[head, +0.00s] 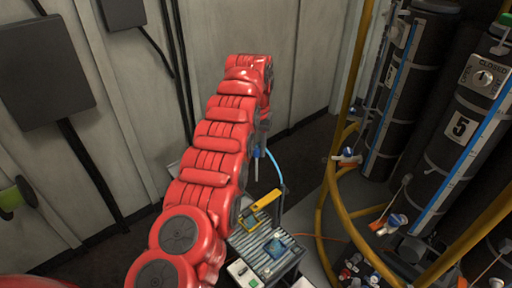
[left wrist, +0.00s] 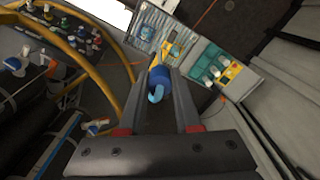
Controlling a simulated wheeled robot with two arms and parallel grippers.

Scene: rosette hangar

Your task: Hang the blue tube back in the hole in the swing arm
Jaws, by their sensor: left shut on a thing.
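My left gripper (head: 259,142) hangs from the end of my red arm, above and behind the box with the ribbed top. In the left wrist view my left gripper (left wrist: 160,78) is shut on the blue tube (left wrist: 159,77), whose pale blue curved end points toward the camera. In the head view a light blue curved length of the tube (head: 275,165) shows beside the gripper. A yellow arm (head: 262,202), probably the swing arm, stands below the gripper over the box; it also shows in the left wrist view (left wrist: 176,49). I cannot make out its hole. My right gripper is not in view.
The ribbed-top box (head: 262,262) carries a blue piece (head: 275,247) and a switch panel (head: 242,272). A yellow rail (head: 328,205) curves around black cylinders (head: 465,130) and several valves on the right. Pale wall panels stand behind my arm.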

